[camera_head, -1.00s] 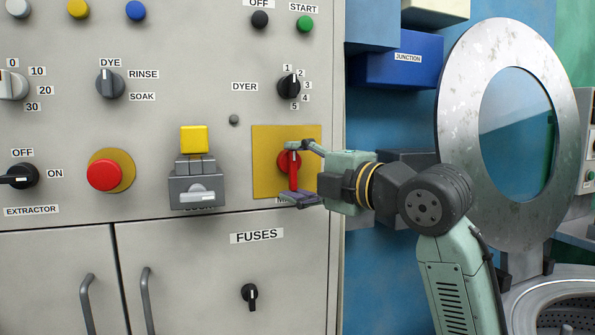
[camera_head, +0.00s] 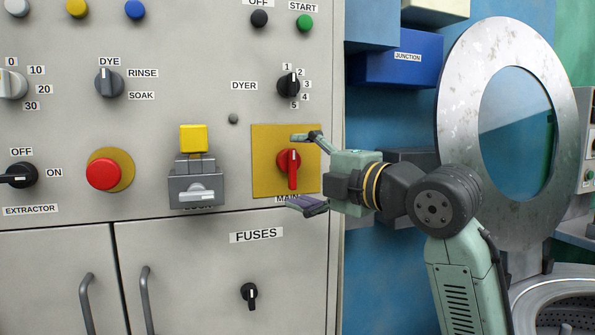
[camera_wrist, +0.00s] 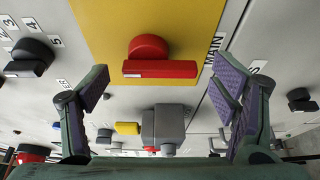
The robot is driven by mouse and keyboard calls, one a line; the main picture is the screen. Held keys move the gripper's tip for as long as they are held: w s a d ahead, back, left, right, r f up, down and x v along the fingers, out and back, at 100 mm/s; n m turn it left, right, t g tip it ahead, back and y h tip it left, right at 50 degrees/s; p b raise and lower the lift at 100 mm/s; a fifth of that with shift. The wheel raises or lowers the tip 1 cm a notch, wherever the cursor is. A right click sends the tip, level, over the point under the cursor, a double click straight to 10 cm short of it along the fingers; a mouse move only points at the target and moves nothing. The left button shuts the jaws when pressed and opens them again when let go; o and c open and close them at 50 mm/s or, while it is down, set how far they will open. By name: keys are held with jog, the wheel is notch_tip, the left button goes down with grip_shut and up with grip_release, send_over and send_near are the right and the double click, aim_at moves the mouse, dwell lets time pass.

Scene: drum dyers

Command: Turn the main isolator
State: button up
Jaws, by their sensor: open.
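The main isolator (camera_head: 291,167) is a red rotary handle on a yellow plate (camera_head: 263,183), on the grey panel above the FUSES label. Its handle points straight down in the head view. My gripper (camera_head: 303,171) is open, one finger above the handle and one below it, near the MAIN label. In the wrist view the isolator (camera_wrist: 160,68) lies ahead, between and beyond the fingers of my gripper (camera_wrist: 161,88). The fingers are apart from the handle on both sides.
Left of the plate are a grey lock block (camera_head: 196,189) with a yellow top and a red push button (camera_head: 103,173). The DYER selector (camera_head: 288,86) is above. A fuses knob (camera_head: 249,294) is below. A round metal door (camera_head: 453,85) stands at the right.

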jog(key=v, duration=1.1)
